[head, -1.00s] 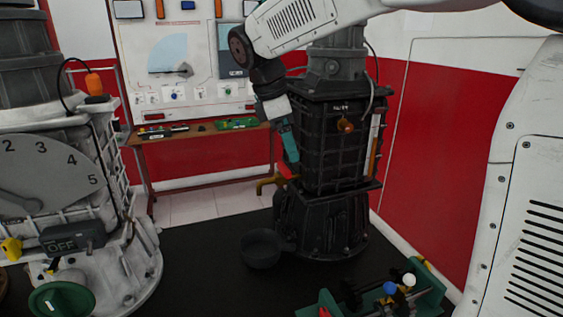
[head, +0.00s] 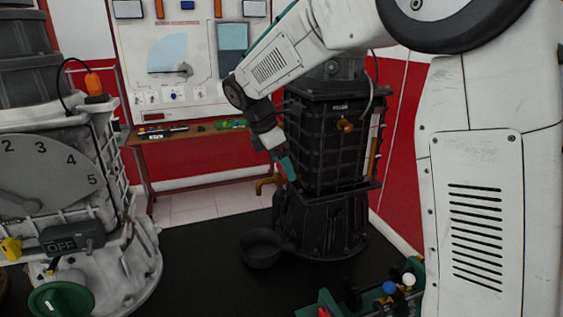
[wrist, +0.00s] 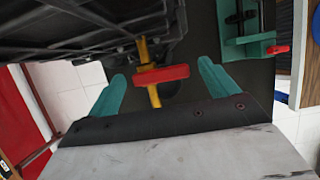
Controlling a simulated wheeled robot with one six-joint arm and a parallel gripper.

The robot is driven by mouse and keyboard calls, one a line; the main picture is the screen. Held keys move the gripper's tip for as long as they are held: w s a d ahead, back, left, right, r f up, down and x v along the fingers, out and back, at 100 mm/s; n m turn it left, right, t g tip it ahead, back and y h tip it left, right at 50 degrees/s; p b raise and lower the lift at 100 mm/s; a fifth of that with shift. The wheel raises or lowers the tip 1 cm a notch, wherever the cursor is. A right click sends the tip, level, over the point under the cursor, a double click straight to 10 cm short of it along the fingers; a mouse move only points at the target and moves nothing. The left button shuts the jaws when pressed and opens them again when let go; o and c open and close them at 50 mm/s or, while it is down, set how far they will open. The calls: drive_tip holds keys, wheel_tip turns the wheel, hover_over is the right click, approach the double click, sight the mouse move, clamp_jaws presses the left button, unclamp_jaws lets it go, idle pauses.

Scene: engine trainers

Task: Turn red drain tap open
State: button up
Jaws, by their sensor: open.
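The red tap handle (wrist: 161,75) is a bar set across a brass-yellow pipe (wrist: 153,96) in the wrist view. It lies between the two teal fingers of my gripper (wrist: 162,90), with gaps on both sides. My gripper is open and holds nothing. In the head view my gripper (head: 288,168) is at the lower left side of the black engine (head: 325,150), by the brass spout (head: 266,184). The red handle is hidden behind my gripper there.
A black pan (head: 262,250) sits on the dark table below the spout. A white engine (head: 100,255) with a dial stands at left. A green fixture (head: 375,300) with knobs is at the front right. Dark table surface lies clear between them.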

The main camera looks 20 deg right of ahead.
drive_tip(key=c, duration=1)
drive_tip(key=shift+m, duration=0.3)
drive_tip(key=m, duration=0.1)
drive_tip(key=m+g, duration=0.1)
drive_tip(key=m, duration=0.1)
drive_tip(key=shift+w+a+m+g, duration=0.25)
drive_tip(key=shift+a+m+g, duration=0.05)
drive_tip(key=shift+a, duration=0.1)
drive_tip(key=m+y, duration=0.1)
drive_tip(key=m, duration=0.2)
drive_tip(key=w+m+g+y, duration=0.1)
drive_tip(key=m, duration=0.2)
drive_tip(key=a+m+g, duration=0.1)
drive_tip(key=m, duration=0.2)
drive_tip(key=shift+w+y, duration=0.3)
drive_tip(key=shift+y, duration=0.1)
drive_tip(key=shift+w+m+g+y, duration=0.25)
drive_tip(key=shift+m+y, duration=0.2)
drive_tip(key=shift+m, duration=0.7)
drive_tip(key=shift+w+m+g+y, duration=0.2)
drive_tip(key=shift+m+y, duration=0.25)
drive_tip(key=shift+m, duration=0.7)
